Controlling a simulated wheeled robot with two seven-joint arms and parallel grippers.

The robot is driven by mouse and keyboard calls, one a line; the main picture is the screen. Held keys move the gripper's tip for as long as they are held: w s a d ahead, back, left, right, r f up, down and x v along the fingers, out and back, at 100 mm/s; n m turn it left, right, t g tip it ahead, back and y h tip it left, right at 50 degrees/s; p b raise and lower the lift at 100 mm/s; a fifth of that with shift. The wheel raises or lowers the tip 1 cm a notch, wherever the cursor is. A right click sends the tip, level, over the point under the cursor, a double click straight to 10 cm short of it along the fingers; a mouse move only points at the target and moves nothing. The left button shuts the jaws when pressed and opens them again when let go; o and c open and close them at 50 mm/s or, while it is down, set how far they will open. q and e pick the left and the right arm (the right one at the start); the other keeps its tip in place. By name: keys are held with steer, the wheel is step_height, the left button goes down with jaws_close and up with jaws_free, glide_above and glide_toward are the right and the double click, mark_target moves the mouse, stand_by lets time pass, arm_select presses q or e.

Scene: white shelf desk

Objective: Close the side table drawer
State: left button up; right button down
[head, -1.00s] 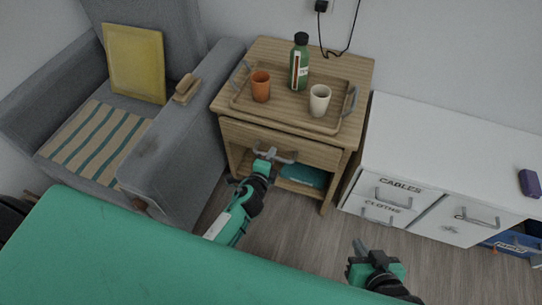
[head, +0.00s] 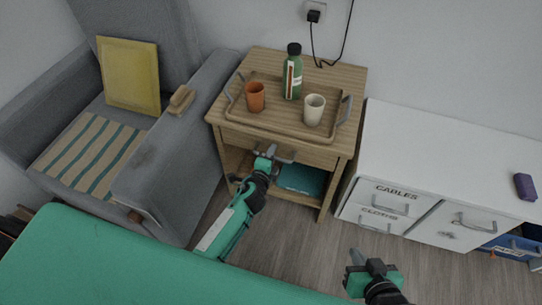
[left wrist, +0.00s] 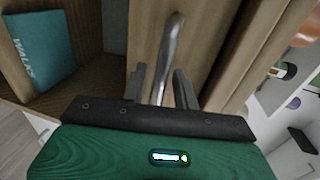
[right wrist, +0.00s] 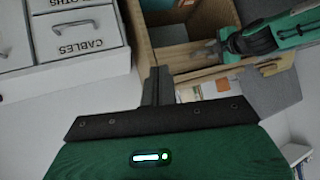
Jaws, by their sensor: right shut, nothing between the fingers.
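The wooden side table (head: 345,85) has a drawer (head: 300,153) under its top, with a grey bar handle (head: 284,158). The drawer front sits close beneath the table top; from this angle I cannot tell whether a small gap is left. My left gripper (head: 268,152) is at the handle. In the left wrist view, the handle (left wrist: 172,50) passes between the fingers of the left gripper (left wrist: 160,85), which stand apart on either side of it. My right gripper (head: 356,258) is shut and empty over the floor, away from the table; its closed fingers show in the right wrist view (right wrist: 155,85).
A tray (head: 262,125) with an orange cup (head: 255,97), a cream cup (head: 314,110) and a green bottle (head: 293,75) stands on the table. A teal book (head: 301,179) lies on the lower shelf. A grey armchair (head: 185,150) is left, a white cabinet (head: 430,150) right.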

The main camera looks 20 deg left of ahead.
arm_select(q)
steer(key=shift+s, duration=0.15)
